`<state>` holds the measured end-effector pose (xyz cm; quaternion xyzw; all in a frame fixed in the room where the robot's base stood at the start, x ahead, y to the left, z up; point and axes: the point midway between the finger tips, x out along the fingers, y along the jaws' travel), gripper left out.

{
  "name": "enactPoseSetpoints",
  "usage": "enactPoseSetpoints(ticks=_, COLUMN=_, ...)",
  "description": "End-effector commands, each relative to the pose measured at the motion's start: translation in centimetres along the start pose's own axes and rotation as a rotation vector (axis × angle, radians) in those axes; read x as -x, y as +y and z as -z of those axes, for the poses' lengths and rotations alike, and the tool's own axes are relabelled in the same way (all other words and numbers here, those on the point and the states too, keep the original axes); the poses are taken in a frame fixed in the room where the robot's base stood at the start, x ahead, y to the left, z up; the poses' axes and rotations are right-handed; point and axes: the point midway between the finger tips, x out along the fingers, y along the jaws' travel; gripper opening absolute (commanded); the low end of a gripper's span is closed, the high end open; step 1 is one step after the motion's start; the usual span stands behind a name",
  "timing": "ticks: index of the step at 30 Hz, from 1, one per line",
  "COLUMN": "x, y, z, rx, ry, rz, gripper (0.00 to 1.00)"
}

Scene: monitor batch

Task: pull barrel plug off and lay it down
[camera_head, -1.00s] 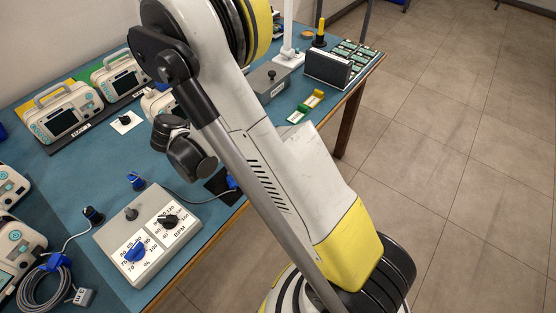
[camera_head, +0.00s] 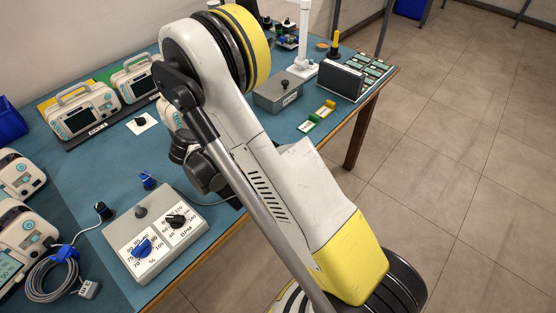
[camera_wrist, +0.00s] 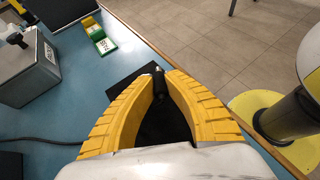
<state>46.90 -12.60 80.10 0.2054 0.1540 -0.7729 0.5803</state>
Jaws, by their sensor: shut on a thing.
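In the wrist view my gripper (camera_wrist: 158,76) has its two yellow fingers brought together at the tips. A small black cylindrical piece, which looks like the barrel plug (camera_wrist: 159,82), is between the fingertips. A black pad (camera_wrist: 124,86) lies on the blue table below the fingers. A dark cable (camera_wrist: 40,142) runs in from the left toward the fingers; its end is hidden by them. In the head view my arm hides the gripper and the plug. A grey control box (camera_head: 160,268) with two dials and a knob stands on the table, left of my arm.
A coiled cable (camera_head: 45,285) and monitors (camera_head: 82,115) are further left. Green and yellow blocks (camera_head: 318,117) lie near the table's right edge.

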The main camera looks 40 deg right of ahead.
Motion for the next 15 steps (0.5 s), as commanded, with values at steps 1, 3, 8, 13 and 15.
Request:
enactPoseSetpoints(ticks=1, x=-0.1, y=0.0, z=0.1, rx=0.0, ry=0.0, rz=0.0, gripper=0.0)
enactPoseSetpoints(ticks=3, x=-0.2, y=0.0, z=0.3, rx=0.0, ry=0.0, rz=0.0, gripper=0.0)
enactPoseSetpoints(ticks=8, x=-0.4, y=0.0, z=0.8, rx=0.0, ry=0.0, rz=0.0, gripper=0.0)
enactPoseSetpoints(ticks=13, x=-0.7, y=0.0, z=1.2, rx=0.0, ry=0.0, rz=0.0, gripper=0.0)
enactPoseSetpoints(ticks=15, x=-0.8, y=0.0, z=1.3, rx=0.0, ry=0.0, rz=0.0, gripper=0.0)
